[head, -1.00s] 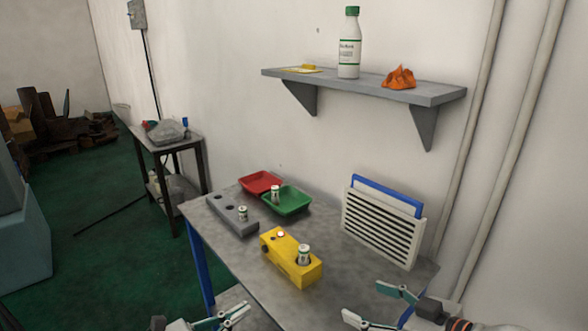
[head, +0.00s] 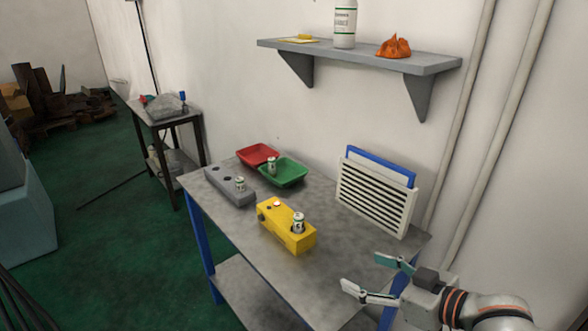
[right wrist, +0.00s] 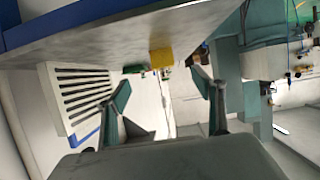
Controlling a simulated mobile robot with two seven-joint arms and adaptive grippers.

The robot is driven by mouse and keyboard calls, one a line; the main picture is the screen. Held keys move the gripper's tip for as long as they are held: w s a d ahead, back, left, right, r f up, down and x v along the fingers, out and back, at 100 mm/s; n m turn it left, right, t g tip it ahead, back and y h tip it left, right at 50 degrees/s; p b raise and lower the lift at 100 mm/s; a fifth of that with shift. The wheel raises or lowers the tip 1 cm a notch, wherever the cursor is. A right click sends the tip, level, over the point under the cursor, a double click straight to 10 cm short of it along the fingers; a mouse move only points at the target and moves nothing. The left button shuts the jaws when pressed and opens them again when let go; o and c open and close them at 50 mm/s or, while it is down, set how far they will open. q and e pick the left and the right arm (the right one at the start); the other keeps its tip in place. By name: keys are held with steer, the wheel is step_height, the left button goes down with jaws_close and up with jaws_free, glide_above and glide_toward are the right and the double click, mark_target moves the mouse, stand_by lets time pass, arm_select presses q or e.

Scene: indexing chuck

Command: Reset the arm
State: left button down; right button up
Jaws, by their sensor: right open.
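My right gripper (head: 363,272) is open and empty at the table's right front, its fingers pointing left. In the right wrist view, the gripper (right wrist: 160,85) also has its fingers apart with nothing between them. A yellow block (head: 280,225) sits on the table, apart from the gripper, with a small labelled white cylinder (head: 298,223) standing in its right part. The yellow block also shows in the right wrist view (right wrist: 161,58). A grey block (head: 229,187) with holes lies behind it and carries a similar cylinder (head: 240,184). My left gripper is out of view.
A red tray (head: 257,151) and a green tray (head: 292,175) stand at the table's back; a small cylinder (head: 272,166) stands in the green one. A white slatted rack (head: 375,198) stands at the right by the wall. The table (head: 330,262) has bare room in front.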

steer(key=s+d+f+n+h, duration=0.2)
steer(key=s+d+f+h, duration=0.15)
steer(key=d+f, duration=1.05)
steer(key=s+d+f+n+g+h, duration=0.2)
steer(key=s+d+f+n+h, duration=0.15)
steer(key=s+d+f, duration=0.9)
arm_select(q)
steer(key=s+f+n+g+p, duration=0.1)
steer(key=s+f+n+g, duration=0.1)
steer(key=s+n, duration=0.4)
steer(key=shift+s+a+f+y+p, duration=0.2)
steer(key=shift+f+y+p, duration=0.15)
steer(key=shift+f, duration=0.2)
arm_select(e)
steer(key=s+a+m+t+y, duration=0.1)
steer(key=a+m, duration=0.8)
steer(key=a, duration=1.3)
steer(key=shift+f+t, duration=0.25)
steer(key=shift+t, duration=0.35)
